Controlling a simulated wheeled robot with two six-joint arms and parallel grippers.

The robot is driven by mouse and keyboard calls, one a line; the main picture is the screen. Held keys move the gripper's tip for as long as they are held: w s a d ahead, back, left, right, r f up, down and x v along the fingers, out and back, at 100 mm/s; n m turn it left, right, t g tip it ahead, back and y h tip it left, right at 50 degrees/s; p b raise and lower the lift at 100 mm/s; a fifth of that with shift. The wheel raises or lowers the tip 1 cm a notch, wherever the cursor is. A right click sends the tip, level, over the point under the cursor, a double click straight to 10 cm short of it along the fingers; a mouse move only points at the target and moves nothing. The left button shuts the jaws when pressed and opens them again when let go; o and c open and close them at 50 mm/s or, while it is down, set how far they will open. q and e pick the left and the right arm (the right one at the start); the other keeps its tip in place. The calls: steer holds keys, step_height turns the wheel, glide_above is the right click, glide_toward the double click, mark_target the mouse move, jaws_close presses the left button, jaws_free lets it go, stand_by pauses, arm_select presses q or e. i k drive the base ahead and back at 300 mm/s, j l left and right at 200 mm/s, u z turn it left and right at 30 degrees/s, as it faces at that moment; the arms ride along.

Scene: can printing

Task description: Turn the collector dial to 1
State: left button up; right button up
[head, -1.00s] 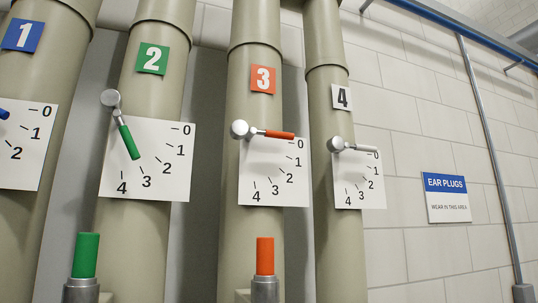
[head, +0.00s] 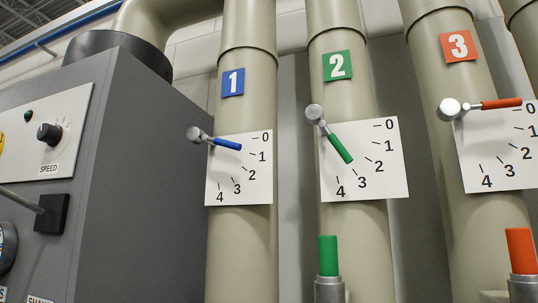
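No dial labelled "collector" can be read in this view. A grey machine cabinet (head: 130,170) on the left carries a black knob (head: 49,134) on a white plate marked SPEED. A round dial (head: 6,247) is cut off at the lower left edge, and its label is not readable. Neither gripper is in view.
A black lever-like rod with a square block (head: 52,215) sticks out from the cabinet below the SPEED plate. A green-topped post (head: 328,256) and a red-topped post (head: 521,251) stand before pipes 2 and 3.

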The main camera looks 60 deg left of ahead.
mark_target(49, 133)
steer(key=u, duration=3.2)
steer(key=i+j+z, duration=0.2)
steer(key=i+l, duration=0.1)
